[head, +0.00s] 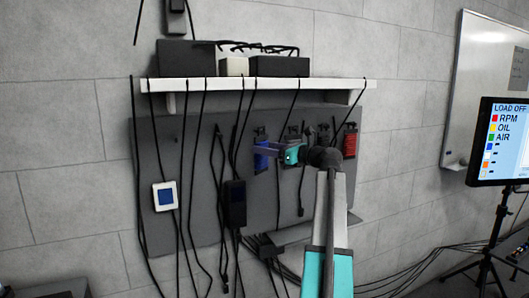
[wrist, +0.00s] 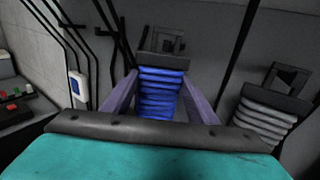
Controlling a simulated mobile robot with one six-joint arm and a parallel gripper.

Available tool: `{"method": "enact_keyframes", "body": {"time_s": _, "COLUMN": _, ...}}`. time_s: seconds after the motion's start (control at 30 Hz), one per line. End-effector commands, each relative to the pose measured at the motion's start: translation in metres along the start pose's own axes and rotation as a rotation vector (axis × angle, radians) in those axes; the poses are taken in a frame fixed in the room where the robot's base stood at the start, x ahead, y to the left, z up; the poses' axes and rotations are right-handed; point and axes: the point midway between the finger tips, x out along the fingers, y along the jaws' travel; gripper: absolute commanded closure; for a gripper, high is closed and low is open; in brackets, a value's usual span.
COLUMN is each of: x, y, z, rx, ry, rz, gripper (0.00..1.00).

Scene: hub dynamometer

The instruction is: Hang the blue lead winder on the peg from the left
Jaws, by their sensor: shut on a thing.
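The blue lead winder (head: 261,154) is in front of the grey board in the head view, left of my arm's wrist. In the wrist view the blue winder (wrist: 160,92) stands between my fingers, its blue coils upright below a dark top plate with a square opening. My gripper (wrist: 160,85) is shut on it, with one finger on each side; it also shows in the head view (head: 265,152). I cannot tell whether the winder's top is on a peg; no peg shows clearly.
A grey-coiled winder (wrist: 265,118) hangs to the right in the wrist view. A red winder (head: 349,142) hangs farther right on the board (head: 205,225). Black cables hang from the white shelf (head: 225,85) left of my gripper. A monitor (head: 503,140) stands at the right.

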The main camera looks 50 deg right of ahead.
Motion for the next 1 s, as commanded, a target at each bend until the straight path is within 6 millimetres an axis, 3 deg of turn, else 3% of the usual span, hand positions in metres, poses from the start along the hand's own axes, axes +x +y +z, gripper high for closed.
{"method": "enact_keyframes", "body": {"time_s": 1.0, "x": 0.027, "y": -0.015, "z": -0.009, "rx": 0.0, "ry": -0.002, "rz": 0.0, "gripper": 0.75}}
